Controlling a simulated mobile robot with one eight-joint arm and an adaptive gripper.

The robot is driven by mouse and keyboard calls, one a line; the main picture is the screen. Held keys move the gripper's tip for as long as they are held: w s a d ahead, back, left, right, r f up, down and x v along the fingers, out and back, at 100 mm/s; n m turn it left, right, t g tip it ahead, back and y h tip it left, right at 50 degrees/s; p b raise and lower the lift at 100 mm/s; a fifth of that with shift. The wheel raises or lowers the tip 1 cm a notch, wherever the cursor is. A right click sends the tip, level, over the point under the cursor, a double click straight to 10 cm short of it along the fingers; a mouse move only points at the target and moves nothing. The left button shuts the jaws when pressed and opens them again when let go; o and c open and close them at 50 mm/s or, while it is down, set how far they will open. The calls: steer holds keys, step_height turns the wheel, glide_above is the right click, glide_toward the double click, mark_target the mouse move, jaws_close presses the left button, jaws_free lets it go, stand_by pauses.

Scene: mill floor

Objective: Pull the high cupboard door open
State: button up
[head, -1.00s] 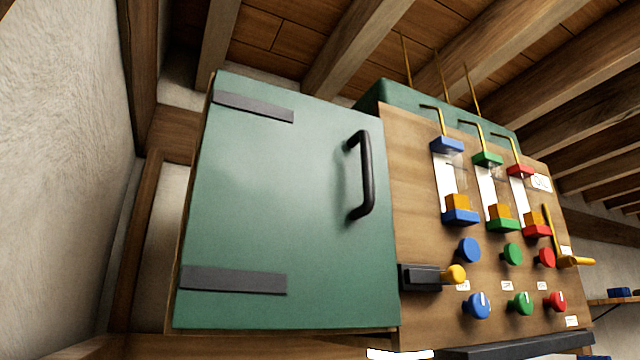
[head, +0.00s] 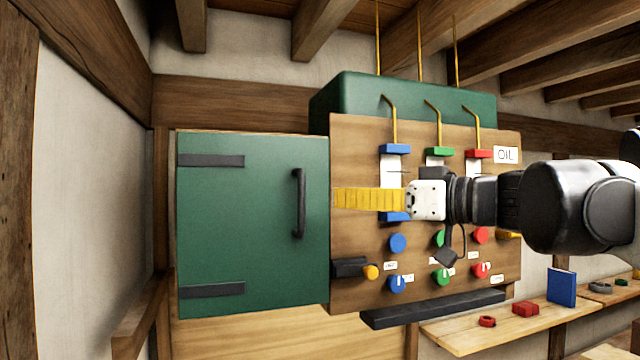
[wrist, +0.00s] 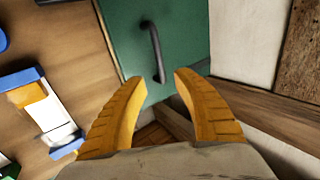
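The green cupboard door (head: 240,215) is shut, with two dark hinge straps on its left side and a black upright bar handle (head: 299,203) near its right edge. In the wrist view the door (wrist: 185,40) and its handle (wrist: 154,50) lie beyond the fingertips. My gripper (wrist: 153,82) has its two yellow fingers spread apart with nothing between them. In the head view my gripper (head: 336,198) points left, in front of the wooden panel, with its fingertips just right of the door's edge. The fingers are apart from the handle.
The wooden oil panel (head: 350,140) right of the door carries coloured knobs and gauges. A black latch with a yellow knob (head: 370,272) sits low by the door. A shelf (head: 462,335) holds a blue book (head: 561,287). White wall borders the left side.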

mark_target(304, 198)
steer(key=p+x, duration=0.2)
steer(key=x, duration=0.9)
steer(key=shift+w+a+f, duration=0.1)
steer(key=shift+f, duration=0.05)
jaws_close()
